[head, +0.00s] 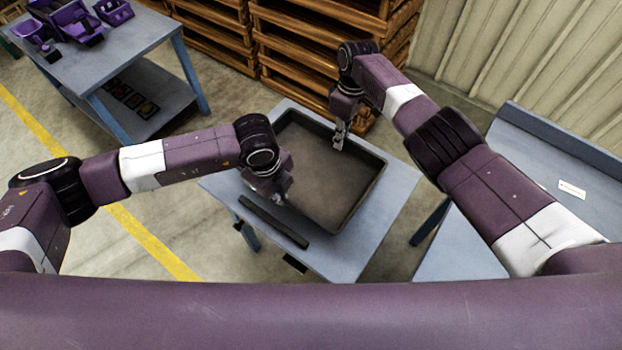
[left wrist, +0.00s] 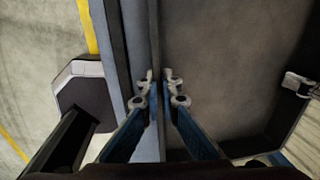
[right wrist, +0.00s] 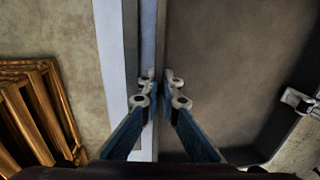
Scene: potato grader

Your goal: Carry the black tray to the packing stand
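The black tray (head: 345,215) is a wide, shallow, empty box on a small blue-grey table (head: 385,225). I cannot tell whether it touches the tabletop. My left gripper (head: 279,198) is at the tray's left wall, with its fingers close on both sides of that wall in the left wrist view (left wrist: 160,90). My right gripper (head: 339,140) is at the far wall, its fingers likewise close on both sides in the right wrist view (right wrist: 160,90). Both look closed on the tray. No stand is clearly marked as the packing stand.
A dark bar (head: 273,222) lies along the table's left edge. A blue-grey bench (head: 540,165) with a white label stands at right. Another table (head: 130,50) holds purple bins (head: 75,20) at upper left. Wooden pallets (head: 310,50) are stacked behind. Open floor lies at left.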

